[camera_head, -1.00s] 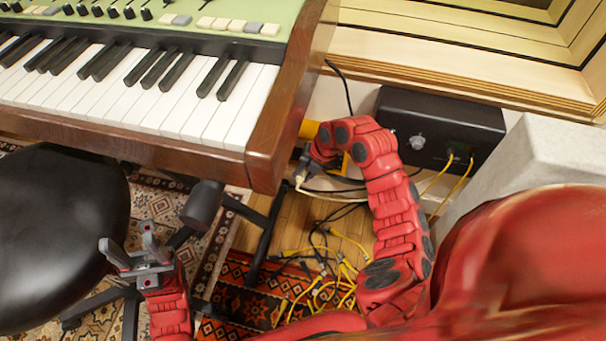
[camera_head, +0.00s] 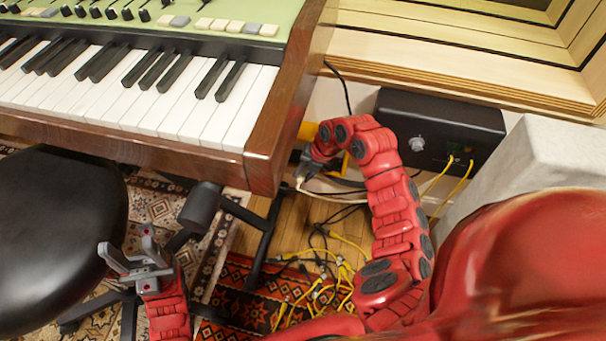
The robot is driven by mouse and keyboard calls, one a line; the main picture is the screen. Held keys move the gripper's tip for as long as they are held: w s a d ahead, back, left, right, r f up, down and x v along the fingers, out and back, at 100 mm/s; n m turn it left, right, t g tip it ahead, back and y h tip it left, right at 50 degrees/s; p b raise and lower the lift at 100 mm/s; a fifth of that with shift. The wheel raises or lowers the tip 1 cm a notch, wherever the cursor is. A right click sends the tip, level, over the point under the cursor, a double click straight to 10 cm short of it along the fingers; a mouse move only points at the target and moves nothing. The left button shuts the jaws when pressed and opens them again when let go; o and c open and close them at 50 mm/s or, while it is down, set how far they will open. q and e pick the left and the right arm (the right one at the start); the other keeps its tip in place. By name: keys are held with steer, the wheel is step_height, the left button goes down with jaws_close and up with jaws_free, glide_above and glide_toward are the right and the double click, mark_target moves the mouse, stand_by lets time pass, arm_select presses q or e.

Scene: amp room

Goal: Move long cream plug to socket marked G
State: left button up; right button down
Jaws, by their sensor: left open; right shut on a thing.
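My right gripper (camera_head: 304,168) is shut on the cream plug (camera_head: 299,181), low beside the right end of the keyboard. The plug's cream cable (camera_head: 335,198) trails to the right from it, behind my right arm. My arm and gripper hide much of what lies just behind the plug. I cannot make out any socket or the letter G. My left gripper (camera_head: 126,252) is open and empty at the lower left, above the patterned rug and beside the black stool.
The wooden keyboard (camera_head: 266,150) overhangs at upper left. A black stool (camera_head: 60,240) stands at left. A black box (camera_head: 440,125) with yellow cables is on the wall side. Several yellow cables (camera_head: 335,272) lie tangled on the floor. A grey block (camera_head: 545,160) stands right.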

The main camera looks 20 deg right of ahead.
steer(key=shift+w+d, duration=0.1)
steer(key=shift+w, duration=0.1)
stand_by(0.5)
steer(key=c, duration=0.6)
jaws_free()
steer(key=shift+o, duration=0.2)
